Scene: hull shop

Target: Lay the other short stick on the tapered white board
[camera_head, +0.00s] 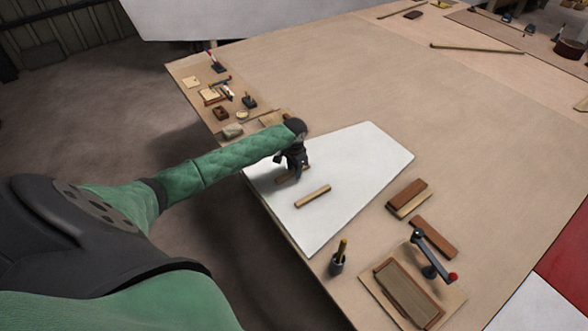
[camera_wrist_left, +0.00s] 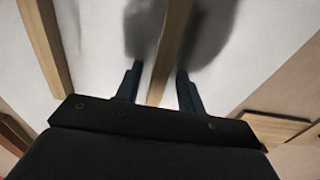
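The tapered white board (camera_head: 362,158) lies flat near the edge of the large tan table. One short wooden stick (camera_head: 312,196) lies across its middle; a stick at the left of the left wrist view (camera_wrist_left: 45,42) appears to be the same one. The other short stick (camera_head: 284,179) is at the board's left part, partly hidden below my left gripper (camera_head: 284,162). In the left wrist view this stick (camera_wrist_left: 170,45) runs between the two dark fingertips (camera_wrist_left: 157,70), with a gap visible on its left side. The fingers are apart. My right gripper is not in view.
Wooden blocks (camera_head: 408,194), a dark pot holding a brush-like tool (camera_head: 338,260) and a crank-handled device (camera_head: 430,256) stand to the board's right. Small blocks and tools crowd the table's far-left corner (camera_head: 220,95). The table beyond the board (camera_head: 330,75) is clear.

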